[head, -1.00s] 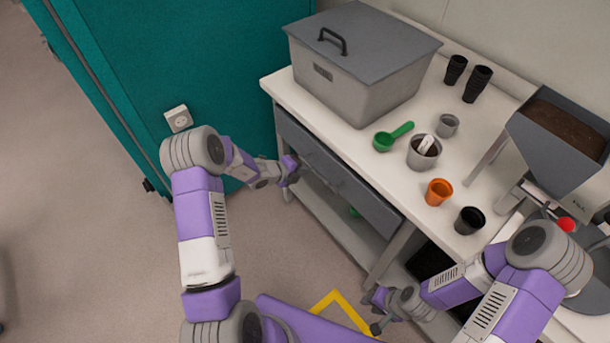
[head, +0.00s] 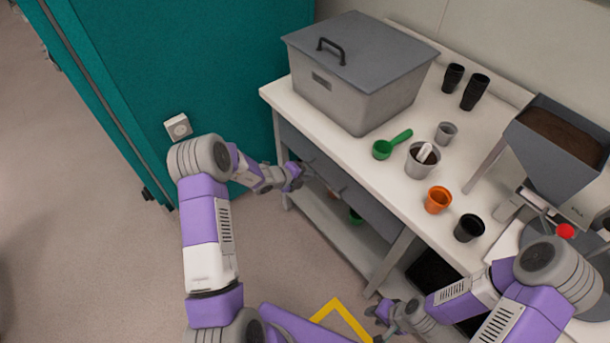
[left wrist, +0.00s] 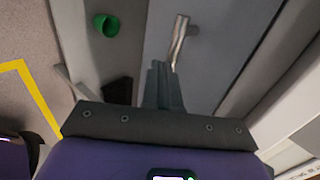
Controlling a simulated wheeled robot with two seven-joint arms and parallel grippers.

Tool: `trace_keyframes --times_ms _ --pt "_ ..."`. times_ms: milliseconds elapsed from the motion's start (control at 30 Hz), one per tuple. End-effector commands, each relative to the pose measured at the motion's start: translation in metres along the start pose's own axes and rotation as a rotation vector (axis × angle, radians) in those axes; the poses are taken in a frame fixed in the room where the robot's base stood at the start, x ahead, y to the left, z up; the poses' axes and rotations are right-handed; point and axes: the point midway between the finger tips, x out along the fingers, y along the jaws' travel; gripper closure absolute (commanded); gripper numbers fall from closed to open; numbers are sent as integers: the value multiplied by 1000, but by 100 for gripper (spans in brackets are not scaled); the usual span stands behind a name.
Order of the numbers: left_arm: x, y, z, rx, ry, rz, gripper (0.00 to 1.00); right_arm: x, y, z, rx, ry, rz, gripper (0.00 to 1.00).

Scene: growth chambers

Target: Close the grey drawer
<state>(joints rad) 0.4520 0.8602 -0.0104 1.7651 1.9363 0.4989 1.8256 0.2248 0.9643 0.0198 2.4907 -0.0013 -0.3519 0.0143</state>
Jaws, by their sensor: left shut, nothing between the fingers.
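The grey drawer (head: 366,206) sits under the white bench top, its front mostly in shadow in the head view. How far it stands out is hard to tell. Its front (left wrist: 205,75) fills the middle of the left wrist view, with a metal bar handle (left wrist: 178,42) on it. My left gripper (head: 304,170) is at the drawer front near its left part. In the left wrist view its shut, empty fingers (left wrist: 162,68) point at the front beside the handle's near end; contact is unclear. My right gripper (head: 376,322) is open and empty, low in front of the bench.
The bench top (head: 320,140) carries a lidded grey bin (head: 340,95), a green scoop (head: 384,149), several pots and a soil hopper (head: 555,150). A lower shelf (head: 340,235) holds a green item (head: 355,216). A teal cabinet (head: 220,70) stands left.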

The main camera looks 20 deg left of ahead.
Motion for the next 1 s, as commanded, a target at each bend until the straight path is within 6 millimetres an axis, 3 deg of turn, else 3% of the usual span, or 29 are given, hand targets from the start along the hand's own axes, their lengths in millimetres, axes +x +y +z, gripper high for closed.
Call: trace_keyframes --times_ms 167,400,600,1000 --pt "-14 18 1 2 6 5 100 -2 -1 0 0 0 0 66" --pt "-73 16 1 5 5 5 100 -21 -8 1 0 0 0 66" --pt "-104 17 2 5 6 6 100 -29 -11 1 0 0 0 66" --pt "-114 19 0 10 10 8 100 -31 -11 1 0 0 0 66"
